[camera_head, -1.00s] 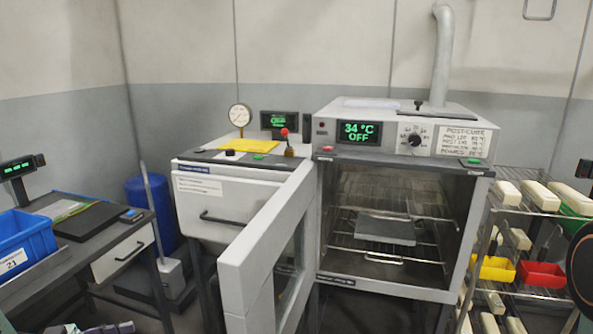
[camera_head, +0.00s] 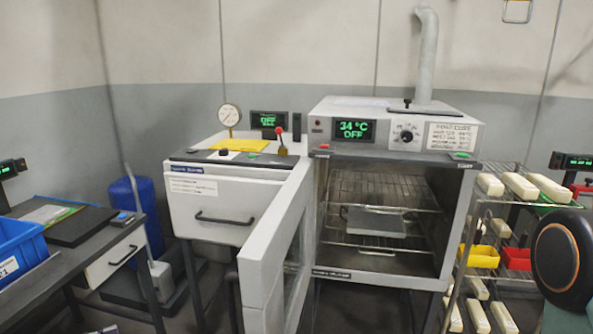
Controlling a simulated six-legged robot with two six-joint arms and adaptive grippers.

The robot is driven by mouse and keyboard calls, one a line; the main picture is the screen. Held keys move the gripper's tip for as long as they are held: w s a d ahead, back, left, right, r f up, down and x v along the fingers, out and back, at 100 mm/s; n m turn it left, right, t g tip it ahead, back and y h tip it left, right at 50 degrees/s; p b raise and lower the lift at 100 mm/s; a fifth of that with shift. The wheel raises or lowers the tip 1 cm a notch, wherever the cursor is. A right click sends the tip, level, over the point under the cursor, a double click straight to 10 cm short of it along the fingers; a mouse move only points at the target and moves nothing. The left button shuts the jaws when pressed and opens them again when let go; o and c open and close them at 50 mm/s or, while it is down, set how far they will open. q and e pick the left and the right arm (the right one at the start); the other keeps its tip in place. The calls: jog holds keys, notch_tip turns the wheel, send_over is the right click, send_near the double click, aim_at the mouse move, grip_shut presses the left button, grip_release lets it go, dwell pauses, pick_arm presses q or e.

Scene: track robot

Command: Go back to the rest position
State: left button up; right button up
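Neither of my grippers shows in the head view. The oven (camera_head: 461,215) stands in the middle right with its door (camera_head: 262,262) swung open toward the front left. Its display (camera_head: 354,130) reads 34 °C OFF. A grey flat block or tray (camera_head: 377,222) rests on a wire rack inside the oven. No gripper is at the oven or its door.
A white cabinet with a gauge (camera_head: 229,116) adjoins the oven. A bench with a blue bin (camera_head: 20,248) stands left. A rack with pale blocks (camera_head: 520,187) and yellow (camera_head: 481,257) and red bins stands right. A dark round thing (camera_head: 562,258) stands close at right.

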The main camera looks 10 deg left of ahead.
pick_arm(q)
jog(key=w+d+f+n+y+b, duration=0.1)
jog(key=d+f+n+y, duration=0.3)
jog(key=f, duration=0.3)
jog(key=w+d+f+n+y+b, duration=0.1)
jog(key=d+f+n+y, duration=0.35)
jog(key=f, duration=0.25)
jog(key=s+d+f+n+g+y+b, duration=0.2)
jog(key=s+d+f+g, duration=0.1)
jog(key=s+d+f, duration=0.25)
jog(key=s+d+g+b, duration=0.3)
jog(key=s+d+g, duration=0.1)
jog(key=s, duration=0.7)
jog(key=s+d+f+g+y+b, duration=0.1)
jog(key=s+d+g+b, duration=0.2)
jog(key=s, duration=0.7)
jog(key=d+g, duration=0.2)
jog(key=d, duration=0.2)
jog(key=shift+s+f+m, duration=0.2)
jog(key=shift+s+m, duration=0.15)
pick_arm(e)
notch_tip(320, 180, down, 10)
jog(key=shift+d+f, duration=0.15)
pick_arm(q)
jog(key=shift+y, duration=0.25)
